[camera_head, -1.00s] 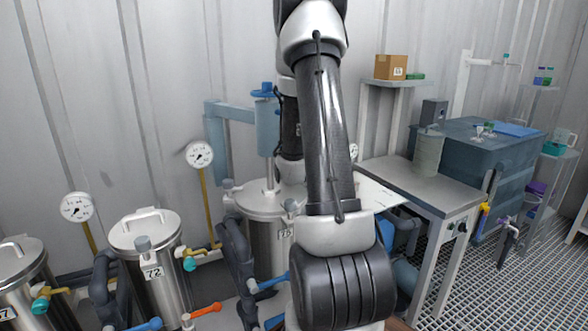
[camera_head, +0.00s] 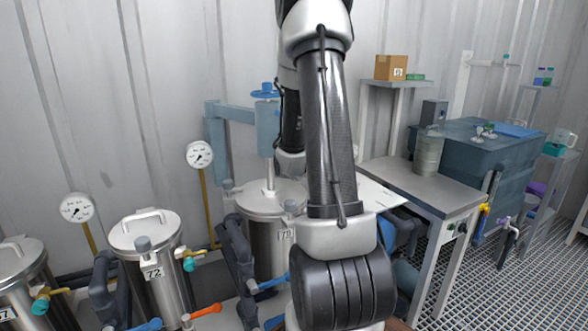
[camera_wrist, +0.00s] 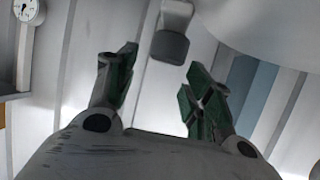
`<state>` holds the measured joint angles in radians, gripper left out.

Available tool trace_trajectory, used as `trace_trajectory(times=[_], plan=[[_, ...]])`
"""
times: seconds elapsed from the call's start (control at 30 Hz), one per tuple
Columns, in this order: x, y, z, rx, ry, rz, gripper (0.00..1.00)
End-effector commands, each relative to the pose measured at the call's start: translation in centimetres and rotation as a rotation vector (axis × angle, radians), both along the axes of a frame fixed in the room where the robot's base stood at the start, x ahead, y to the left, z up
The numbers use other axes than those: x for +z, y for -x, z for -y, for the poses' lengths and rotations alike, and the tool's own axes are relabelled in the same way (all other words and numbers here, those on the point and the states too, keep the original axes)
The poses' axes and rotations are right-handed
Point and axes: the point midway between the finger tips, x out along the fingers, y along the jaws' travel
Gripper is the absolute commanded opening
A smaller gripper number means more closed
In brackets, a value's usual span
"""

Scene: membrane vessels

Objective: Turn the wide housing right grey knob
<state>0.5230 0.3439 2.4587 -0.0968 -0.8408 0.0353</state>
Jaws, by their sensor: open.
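The wide housing (camera_head: 262,204) is a shiny steel vessel with a flat lid in the middle of the head view, partly hidden by my arm. My gripper is hidden in the head view. In the wrist view my gripper (camera_wrist: 158,72) is open and empty, its green-padded fingers spread. A grey knob (camera_wrist: 170,46) shows ahead, between and beyond the fingertips, apart from them; I cannot tell which one it is.
A blue post with a blue handwheel (camera_head: 265,93) stands behind the lid. A narrower vessel (camera_head: 150,262) with label 72 stands to the left, with dial gauges (camera_head: 200,155) behind. A grey bench (camera_head: 432,182) stands close on the right. Grated floor lies at far right.

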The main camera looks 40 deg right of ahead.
Motion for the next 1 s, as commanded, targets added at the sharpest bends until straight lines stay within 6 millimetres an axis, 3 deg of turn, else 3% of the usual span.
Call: trace_trajectory(times=[0.1, 0.3, 0.47, 0.73, 1.0], plan=[[2.9, 0.0, 0.0, -0.001, 0.004, 0.005, 0.51], [6.3, 0.0, 0.0, 0.000, 0.003, 0.003, 0.51], [7.5, 0.0, 0.0, 0.000, 0.001, 0.000, 0.51], [7.6, 0.0, 0.0, 0.000, 0.000, -0.001, 0.51], [6.6, 0.3, 1.3, -0.060, -0.080, -0.042, 0.02]])
